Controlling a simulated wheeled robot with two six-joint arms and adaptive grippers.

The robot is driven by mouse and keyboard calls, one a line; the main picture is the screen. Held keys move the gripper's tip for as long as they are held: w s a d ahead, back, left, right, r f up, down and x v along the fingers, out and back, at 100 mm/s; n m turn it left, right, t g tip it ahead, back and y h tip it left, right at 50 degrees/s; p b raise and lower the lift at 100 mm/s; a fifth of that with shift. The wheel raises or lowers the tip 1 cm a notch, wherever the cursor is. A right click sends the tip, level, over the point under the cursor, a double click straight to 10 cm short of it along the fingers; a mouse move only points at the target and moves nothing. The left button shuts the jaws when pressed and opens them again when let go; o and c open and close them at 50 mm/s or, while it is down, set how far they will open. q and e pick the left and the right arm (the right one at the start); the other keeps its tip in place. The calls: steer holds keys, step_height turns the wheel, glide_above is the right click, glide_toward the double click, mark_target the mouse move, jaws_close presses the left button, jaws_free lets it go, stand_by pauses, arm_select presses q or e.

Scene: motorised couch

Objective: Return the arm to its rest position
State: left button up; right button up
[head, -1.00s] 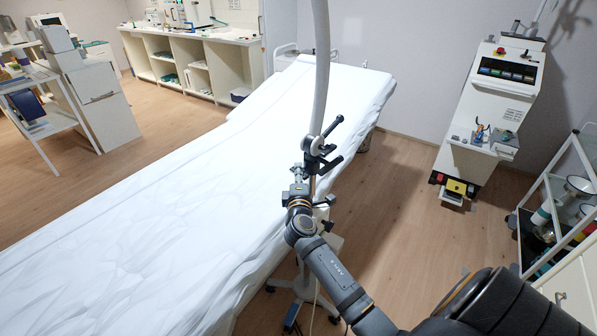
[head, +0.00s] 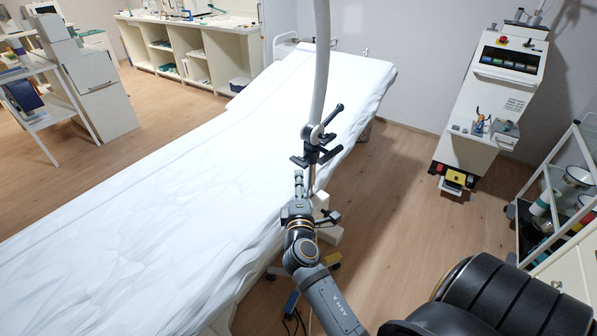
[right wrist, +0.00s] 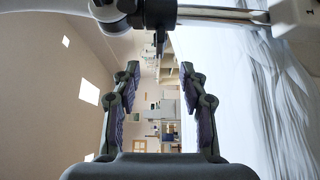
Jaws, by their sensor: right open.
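My right gripper (head: 299,186) is in the middle of the head view, just below a black clamp (head: 317,146) with a lever on a pale upright hose or pole (head: 321,70). In the right wrist view my right gripper (right wrist: 164,88) has its two dark fingers wide apart with nothing between them. The clamp (right wrist: 140,14) and a metal rod (right wrist: 225,16) cross the top of that view, beyond the fingers. Whether gripper and clamp touch is hard to tell in the head view. My left gripper is not in view.
A long couch with a white sheet (head: 150,205) lies left of and behind my right arm; its sheet also shows in the right wrist view (right wrist: 240,110). A white machine (head: 495,85) and a trolley (head: 553,190) stand at the right. Bare wooden floor (head: 400,200) lies between.

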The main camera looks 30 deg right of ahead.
steer(key=shift+v, duration=1.1)
steer(key=s+a+f+m+g+y+p, duration=0.1)
steer(key=s+a+f+g+y, duration=0.25)
steer(key=f, duration=1.45)
steer(key=s+a+f+m+g+y, duration=0.2)
steer(key=s+a+f+g+y, duration=0.15)
steer(key=f, duration=1.35)
steer(key=s+d+f+m+g, duration=0.1)
steer(key=s+f+m+g, duration=0.1)
steer(key=s+f, duration=0.4)
steer(key=s+d+f+m+g+y, duration=0.1)
steer(key=s+f, duration=0.6)
steer(key=s, duration=0.8)
steer(key=s+d+f+m+g, duration=0.2)
steer(key=s+f+m, duration=0.3)
steer(key=s, duration=0.6)
steer(key=shift+s+d+f+g+y+p, duration=0.2)
steer(key=shift+d+f+g+y+p, duration=0.15)
steer(key=shift+f+g, duration=0.55)
